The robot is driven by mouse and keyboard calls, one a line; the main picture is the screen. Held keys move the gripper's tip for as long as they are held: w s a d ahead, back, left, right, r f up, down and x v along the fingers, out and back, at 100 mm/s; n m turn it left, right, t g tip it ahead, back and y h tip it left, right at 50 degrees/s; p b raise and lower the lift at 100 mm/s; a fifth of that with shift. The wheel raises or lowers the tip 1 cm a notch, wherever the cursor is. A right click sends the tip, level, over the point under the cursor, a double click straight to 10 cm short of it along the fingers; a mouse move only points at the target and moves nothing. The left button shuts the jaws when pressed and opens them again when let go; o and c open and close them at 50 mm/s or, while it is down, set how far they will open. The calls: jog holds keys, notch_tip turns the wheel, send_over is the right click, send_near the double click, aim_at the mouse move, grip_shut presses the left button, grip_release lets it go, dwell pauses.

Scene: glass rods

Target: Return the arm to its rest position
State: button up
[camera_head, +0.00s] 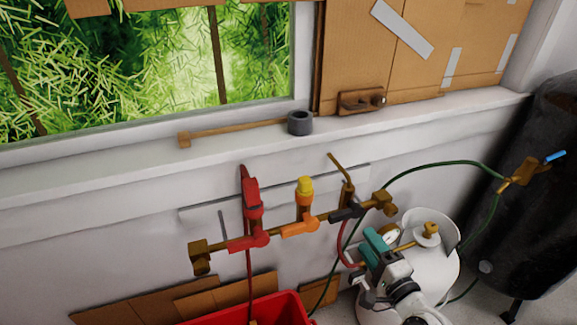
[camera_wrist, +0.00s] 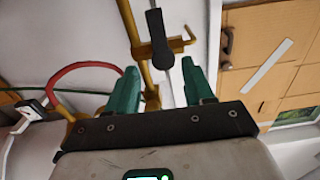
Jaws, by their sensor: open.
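My gripper (camera_head: 376,243) shows in the head view at the lower right, with its teal fingers in front of a white tank. It sits below and to the right of the brass pipe with valves. In the wrist view my gripper (camera_wrist: 160,82) has its two teal fingers spread wide apart. No object is held between them. A dark valve handle (camera_wrist: 158,38) on a brass pipe shows beyond the gap between the fingertips. I cannot tell the exact distance between the handle and the fingers.
The wall pipe carries a red valve (camera_head: 252,205), an orange-yellow valve (camera_head: 303,205) and a dark-handled valve (camera_head: 346,211). A green hose (camera_head: 440,163) arches above.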

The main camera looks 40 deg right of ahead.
jog(key=s+a+f+n+g+y, duration=0.3)
jog(key=a+f+n+g+y, duration=0.5)
jog(key=a+n, duration=0.6)
jog(key=s+f+n+g+h, duration=0.2)
jog(key=s+n+g, duration=0.5)
jog(key=s, duration=0.6)
jog(key=shift+s+a+f+g+h, duration=0.25)
jog(key=shift+a+f+g+h, duration=0.1)
jog(key=shift+g+h, duration=0.3)
